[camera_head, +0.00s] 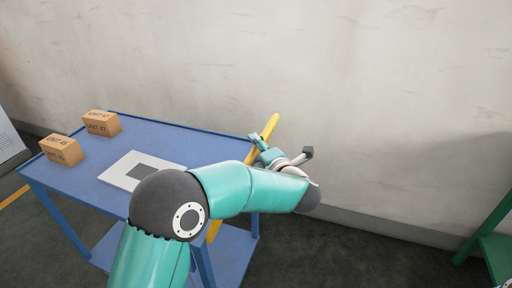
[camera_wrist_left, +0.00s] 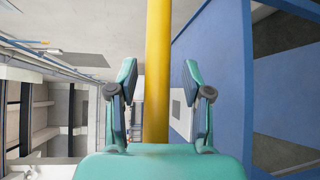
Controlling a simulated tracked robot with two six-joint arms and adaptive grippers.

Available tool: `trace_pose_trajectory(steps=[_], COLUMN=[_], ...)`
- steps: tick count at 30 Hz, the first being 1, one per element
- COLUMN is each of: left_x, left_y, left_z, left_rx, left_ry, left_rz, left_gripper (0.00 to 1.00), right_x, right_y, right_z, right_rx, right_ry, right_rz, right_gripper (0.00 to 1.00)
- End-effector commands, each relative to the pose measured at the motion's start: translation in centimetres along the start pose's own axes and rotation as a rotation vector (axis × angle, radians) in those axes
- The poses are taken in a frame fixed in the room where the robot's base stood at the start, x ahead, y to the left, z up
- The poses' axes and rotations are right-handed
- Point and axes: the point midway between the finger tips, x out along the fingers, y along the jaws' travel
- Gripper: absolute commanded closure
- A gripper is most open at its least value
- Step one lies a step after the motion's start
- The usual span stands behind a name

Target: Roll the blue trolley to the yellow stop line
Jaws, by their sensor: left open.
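The blue trolley (camera_head: 205,142) stands at the left in the head view, with two shelves and a yellow handle bar (camera_head: 268,128) at its right end. My left gripper (camera_head: 281,147) is at the handle, its jaws apart. In the left wrist view the yellow bar (camera_wrist_left: 158,50) runs between the two spread fingers of the gripper (camera_wrist_left: 159,80), with a gap on each side. My arm hides the lower handle and part of the trolley. A yellow line (camera_head: 14,197) shows on the floor at the far left. My right gripper is not in view.
Two cardboard boxes (camera_head: 102,123) (camera_head: 62,150) and a white plate with a grey square (camera_head: 120,170) are on the trolley top. A pale wall (camera_head: 350,80) runs behind. A green frame (camera_head: 490,235) stands at the right. Dark floor (camera_head: 340,255) lies clear between.

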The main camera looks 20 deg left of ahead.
Motion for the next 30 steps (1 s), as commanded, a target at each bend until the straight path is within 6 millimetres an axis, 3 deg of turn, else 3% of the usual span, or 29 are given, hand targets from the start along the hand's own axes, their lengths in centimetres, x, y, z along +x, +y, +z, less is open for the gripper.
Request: trace_pose_trajectory(steps=[5,15,30], left_x=[0.02,0.01,0.41], left_y=[-0.01,-0.02,-0.21], left_z=[-0.02,-0.07,-0.17], left_rx=[0.000,0.000,0.002], left_ry=[0.000,0.001,-0.006], left_rz=[0.000,-0.001,-0.005], left_gripper=[0.51,1.00,1.00], right_x=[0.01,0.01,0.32], right_y=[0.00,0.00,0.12], right_z=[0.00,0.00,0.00], right_rx=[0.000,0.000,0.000], right_ry=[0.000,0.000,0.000], right_rz=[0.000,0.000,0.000], right_gripper=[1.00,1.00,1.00])
